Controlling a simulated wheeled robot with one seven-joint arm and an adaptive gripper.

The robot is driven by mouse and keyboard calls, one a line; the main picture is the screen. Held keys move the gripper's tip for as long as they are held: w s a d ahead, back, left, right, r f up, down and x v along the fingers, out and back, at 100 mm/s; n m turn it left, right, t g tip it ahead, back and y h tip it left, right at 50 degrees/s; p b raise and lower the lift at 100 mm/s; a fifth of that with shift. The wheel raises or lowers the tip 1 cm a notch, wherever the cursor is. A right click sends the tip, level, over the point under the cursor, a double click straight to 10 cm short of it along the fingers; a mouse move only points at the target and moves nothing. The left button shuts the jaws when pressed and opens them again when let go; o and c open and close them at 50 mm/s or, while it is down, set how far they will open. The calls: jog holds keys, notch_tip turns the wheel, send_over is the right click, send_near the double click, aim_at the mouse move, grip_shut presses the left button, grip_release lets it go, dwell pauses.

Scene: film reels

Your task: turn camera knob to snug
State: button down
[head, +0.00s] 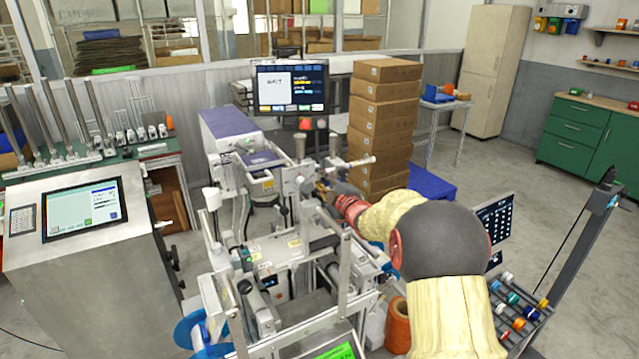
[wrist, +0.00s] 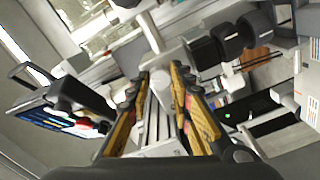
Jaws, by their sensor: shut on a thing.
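My gripper (head: 325,189) is at the upper part of the machine in the middle of the head view, beside its posts and rods. In the wrist view my gripper (wrist: 158,82) has its two yellow-and-dark fingers on either side of a pale, round-ended part, which I take for the camera knob (wrist: 160,96). The fingers are shut on it. In the head view the knob is too small and too hidden by the gripper to make out. Its marking and how tight it sits cannot be seen.
Black cylinders (wrist: 229,41) sit close to the right of the fingers. A screen (head: 290,88) stands behind the machine, and a stack of cartons (head: 384,120) rises behind the gripper. A rack of coloured rolls (head: 520,312) is at the lower right. A steel cabinet with a panel (head: 84,208) stands left.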

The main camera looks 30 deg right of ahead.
jog(key=shift+f, duration=0.1)
jog(key=c, duration=1.6)
grip_release()
